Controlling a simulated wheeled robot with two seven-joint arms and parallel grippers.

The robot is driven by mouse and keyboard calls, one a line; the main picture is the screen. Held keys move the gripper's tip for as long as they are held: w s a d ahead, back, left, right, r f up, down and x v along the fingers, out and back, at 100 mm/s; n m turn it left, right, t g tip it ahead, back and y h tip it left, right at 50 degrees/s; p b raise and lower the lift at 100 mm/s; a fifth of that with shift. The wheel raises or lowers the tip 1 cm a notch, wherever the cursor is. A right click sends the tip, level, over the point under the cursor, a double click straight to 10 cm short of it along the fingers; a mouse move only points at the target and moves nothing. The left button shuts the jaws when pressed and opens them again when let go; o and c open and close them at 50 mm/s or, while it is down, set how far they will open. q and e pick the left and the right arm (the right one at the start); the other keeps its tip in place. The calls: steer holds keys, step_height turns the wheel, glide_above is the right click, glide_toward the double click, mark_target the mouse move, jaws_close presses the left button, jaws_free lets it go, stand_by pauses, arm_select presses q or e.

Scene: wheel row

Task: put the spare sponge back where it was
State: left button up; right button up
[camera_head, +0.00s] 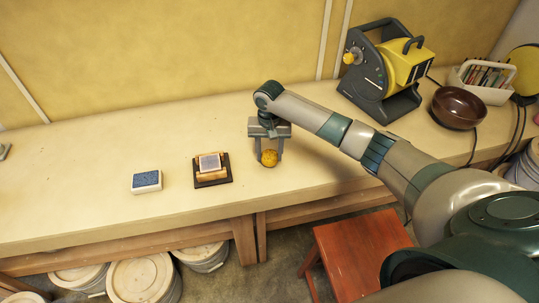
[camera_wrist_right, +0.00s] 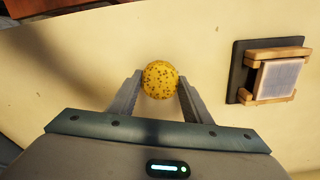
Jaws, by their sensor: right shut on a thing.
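A round yellow sponge with dark specks (camera_head: 269,158) is between the fingers of my right gripper (camera_head: 268,155), over the front part of the bench. The wrist view shows the sponge (camera_wrist_right: 160,79) pinched between both fingertips of the right gripper (camera_wrist_right: 160,85). I cannot tell whether it touches the bench top or hangs just above it. My left gripper is not in view.
Left of the sponge is a dark base with a wooden holder and a pale square block (camera_head: 211,166). Farther left is a white block with a blue top (camera_head: 146,181). A yellow-grey machine (camera_head: 385,65), brown bowl (camera_head: 458,107) and white caddy (camera_head: 484,80) stand right. The bench's (camera_head: 80,160) left is mostly clear.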

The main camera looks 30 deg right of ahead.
mark_target(270, 154)
steer(key=shift+f, duration=0.9)
steer(key=shift+f, duration=0.15)
steer(key=o, duration=1)
steer(key=shift+c, duration=0.2)
step_height(270, 154, up, 12)
steer(key=b, duration=0.2)
steer(key=shift+r, duration=0.2)
